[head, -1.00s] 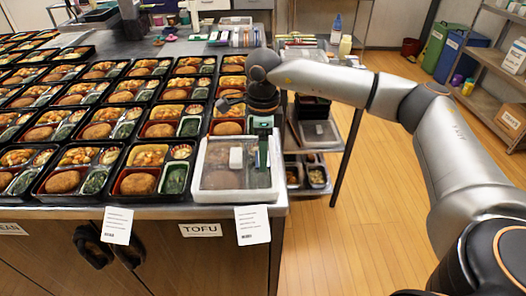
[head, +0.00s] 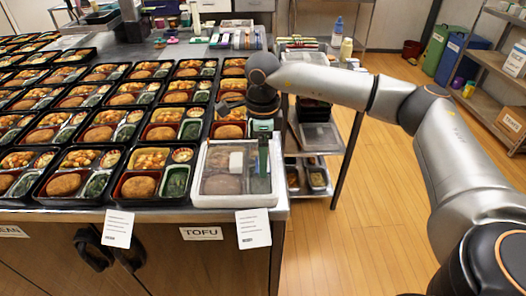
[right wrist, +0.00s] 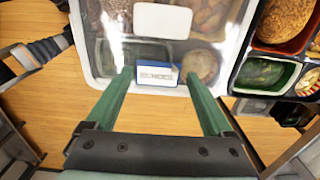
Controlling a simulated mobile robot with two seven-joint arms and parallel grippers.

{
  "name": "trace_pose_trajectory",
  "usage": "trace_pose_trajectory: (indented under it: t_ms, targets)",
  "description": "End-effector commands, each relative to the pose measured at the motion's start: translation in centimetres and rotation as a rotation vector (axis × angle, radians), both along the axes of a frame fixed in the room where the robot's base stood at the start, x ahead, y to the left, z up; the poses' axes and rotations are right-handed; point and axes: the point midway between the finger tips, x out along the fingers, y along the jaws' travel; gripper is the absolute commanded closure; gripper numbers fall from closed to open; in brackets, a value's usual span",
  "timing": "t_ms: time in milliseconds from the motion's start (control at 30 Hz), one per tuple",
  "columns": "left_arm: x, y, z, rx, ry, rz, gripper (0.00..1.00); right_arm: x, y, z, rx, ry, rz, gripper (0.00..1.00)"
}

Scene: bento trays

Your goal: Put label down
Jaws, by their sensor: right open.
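A bento with a clear, white-edged lid (head: 197,181) sits at the front right corner of the tray table. A white label (right wrist: 162,20) lies on its lid, and it also shows in the head view (head: 236,162). A small blue-and-white printed label block (right wrist: 157,77) sits at the lid's near edge in the wrist view, between my fingertips. My right gripper (right wrist: 160,80) is open, with its green fingers on either side of that block and a gap at each side. In the head view my right gripper (head: 262,165) is over the lid's right part. My left gripper is out of view.
Several open bento trays (head: 100,134) fill the table to the left. Paper slips (head: 117,228) and a TOFU sign (head: 201,233) hang on the front edge. A lower shelf cart (head: 318,140) stands to the right, then open wooden floor.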

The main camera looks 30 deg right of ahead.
Motion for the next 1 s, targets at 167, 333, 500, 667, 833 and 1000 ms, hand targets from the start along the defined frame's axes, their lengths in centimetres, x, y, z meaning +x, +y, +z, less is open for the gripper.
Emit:
trace_pose_trajectory:
  t_ms: [167, 333, 500, 667, 833, 1000]
  targets:
    - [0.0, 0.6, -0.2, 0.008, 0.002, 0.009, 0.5, -0.1, 0.1, 3.7, -0.002, 0.006, 0.004, 0.0]
    - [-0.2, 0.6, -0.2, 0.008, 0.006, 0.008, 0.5, -0.1, 0.0, 7.7, -0.003, 0.004, 0.002, 0.0]
    - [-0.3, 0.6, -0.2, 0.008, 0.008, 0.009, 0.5, 0.0, -0.1, 10.5, -0.004, 0.003, 0.0, 0.0]
    - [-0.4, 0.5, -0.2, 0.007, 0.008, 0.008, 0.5, -0.1, -0.1, 11.7, -0.005, 0.005, 0.0, 0.0]
    - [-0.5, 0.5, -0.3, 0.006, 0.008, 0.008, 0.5, -0.1, -0.2, 11.9, -0.005, 0.005, -0.001, 0.0]
    - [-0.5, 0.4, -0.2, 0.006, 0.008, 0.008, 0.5, -0.1, -0.2, 11.9, -0.005, 0.005, -0.001, 0.0]
